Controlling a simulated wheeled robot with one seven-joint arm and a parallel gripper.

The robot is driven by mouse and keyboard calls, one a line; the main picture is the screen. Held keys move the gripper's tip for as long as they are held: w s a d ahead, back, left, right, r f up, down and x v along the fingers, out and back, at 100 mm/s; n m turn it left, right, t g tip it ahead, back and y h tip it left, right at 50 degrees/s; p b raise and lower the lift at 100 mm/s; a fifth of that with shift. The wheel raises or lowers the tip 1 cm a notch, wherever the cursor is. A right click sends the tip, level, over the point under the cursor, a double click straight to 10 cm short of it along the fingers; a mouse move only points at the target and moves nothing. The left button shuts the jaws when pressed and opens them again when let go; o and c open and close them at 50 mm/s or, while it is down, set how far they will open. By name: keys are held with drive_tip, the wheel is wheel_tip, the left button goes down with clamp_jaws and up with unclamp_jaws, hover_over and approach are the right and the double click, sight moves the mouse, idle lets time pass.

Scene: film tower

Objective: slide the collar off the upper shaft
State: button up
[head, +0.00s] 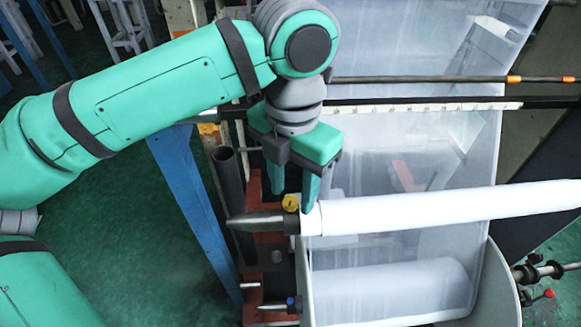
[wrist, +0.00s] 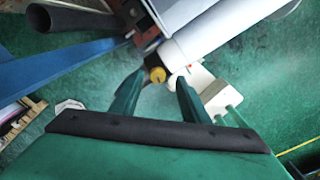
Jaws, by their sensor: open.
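The upper shaft (head: 256,221) is a dark tapered tip sticking out left from a white film roll (head: 420,210). My gripper (head: 293,196) is open and points down at the collar. Whether either finger touches the collar, I cannot tell. The collar's underside is hidden.
A lower shaft (head: 270,306) with a blue-knobbed collar (head: 291,303) stands below, beside another film roll (head: 390,285). A dark upright tube (head: 226,175) and a blue beam (head: 190,185) are close on the left. Translucent film (head: 400,140) hangs behind. Green floor is open further left.

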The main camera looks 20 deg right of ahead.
sight(290, 201)
drive_tip(key=shift+w+a+f, duration=0.1)
drive_tip(key=shift+w+f, duration=0.1)
drive_tip(key=shift+f, duration=1.6)
clamp_jaws()
drive_tip(key=shift+a, duration=0.1)
drive_tip(key=shift+w+a, duration=0.3)
drive_tip(key=shift+a, duration=0.9)
drive_tip(key=shift+w+a, duration=0.35)
drive_tip(key=shift+a, duration=0.85)
drive_tip(key=shift+w+a, duration=0.3)
drive_tip(key=shift+a, duration=0.9)
drive_tip(key=shift+w+a, duration=0.3)
drive_tip(key=shift+a, duration=0.45)
drive_tip(key=shift+w+a, duration=0.25)
drive_tip(key=shift+a, duration=0.5)
drive_tip(key=shift+w+a+r, duration=0.1)
drive_tip(key=shift+w+a, duration=0.15)
drive_tip(key=shift+a, duration=0.6)
drive_tip(key=shift+w+a, duration=0.2)
drive_tip(key=shift+a, duration=0.65)
drive_tip(key=shift+w+a+r, duration=0.1)
drive_tip(key=shift+w+a, duration=0.15)
drive_tip(key=shift+a, duration=0.6)
